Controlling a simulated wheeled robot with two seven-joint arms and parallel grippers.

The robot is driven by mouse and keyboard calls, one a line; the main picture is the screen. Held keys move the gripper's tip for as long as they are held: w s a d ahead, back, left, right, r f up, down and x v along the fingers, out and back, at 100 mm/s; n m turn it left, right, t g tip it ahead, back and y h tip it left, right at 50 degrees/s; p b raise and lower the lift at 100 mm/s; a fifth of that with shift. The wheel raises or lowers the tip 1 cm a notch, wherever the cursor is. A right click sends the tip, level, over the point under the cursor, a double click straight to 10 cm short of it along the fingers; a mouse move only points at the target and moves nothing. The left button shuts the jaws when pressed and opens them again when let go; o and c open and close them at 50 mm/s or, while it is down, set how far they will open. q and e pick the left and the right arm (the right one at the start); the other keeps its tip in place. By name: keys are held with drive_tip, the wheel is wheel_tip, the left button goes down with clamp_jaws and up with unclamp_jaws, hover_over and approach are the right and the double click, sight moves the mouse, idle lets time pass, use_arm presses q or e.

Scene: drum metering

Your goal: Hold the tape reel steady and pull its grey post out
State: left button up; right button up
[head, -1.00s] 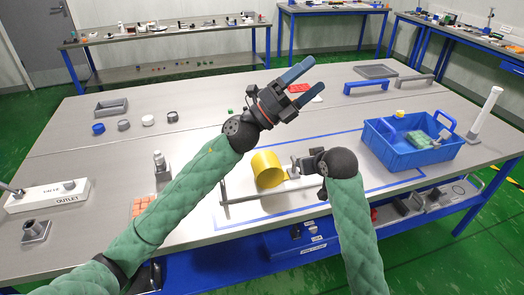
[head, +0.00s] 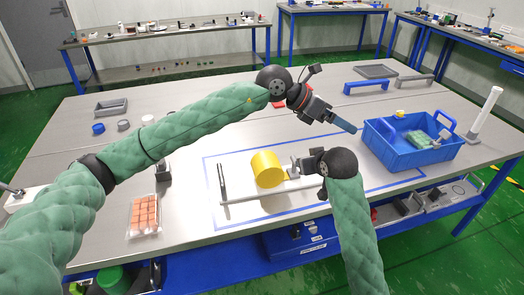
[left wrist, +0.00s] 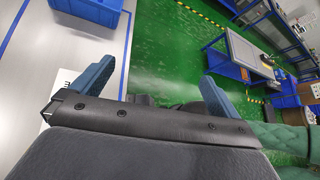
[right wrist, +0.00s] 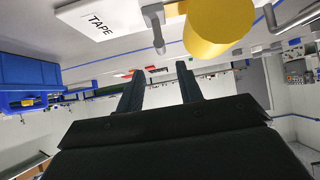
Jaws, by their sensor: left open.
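The tape reel (head: 267,168), a yellow cylinder, lies on its side on the table inside a blue outline. A grey piece (head: 299,169), seemingly its post, stands at its right end. In the right wrist view the reel (right wrist: 219,24) is at the top right, with the grey post (right wrist: 157,30) beside it. My right gripper (right wrist: 160,70) is open and empty; the post appears just beyond its fingertips, contact unclear. In the head view its fingers are hidden behind my wrist. My left gripper (head: 343,122) is open and empty, raised over the table, pointing right; its fingers spread wide in the left wrist view (left wrist: 155,80).
A white plate marked TAPE (right wrist: 100,22) is beside the post. A light bar (head: 268,193) runs in front of the reel. A blue bin (head: 412,150) stands to the right, near my left fingertips. A tray of orange blocks (head: 144,215) lies front left.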

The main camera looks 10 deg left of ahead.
use_arm(q)
drive_tip(key=w+a+f+t+y, duration=0.2)
drive_tip(key=w+a+f+y, duration=0.1)
drive_tip(key=w+a+y, duration=0.15)
drive_tip(key=g+y, duration=0.3)
drive_tip(key=y, duration=0.4)
hover_over(262, 168)
drive_tip(key=w, duration=0.4)
drive_tip(key=shift+m, duration=0.4)
drive_tip(key=f, duration=1.4)
drive_tip(key=shift+s+f, duration=0.1)
drive_tip(key=shift+s, duration=0.1)
drive_tip(key=shift+a+f, duration=0.25)
drive_tip(key=shift+f, duration=3.85)
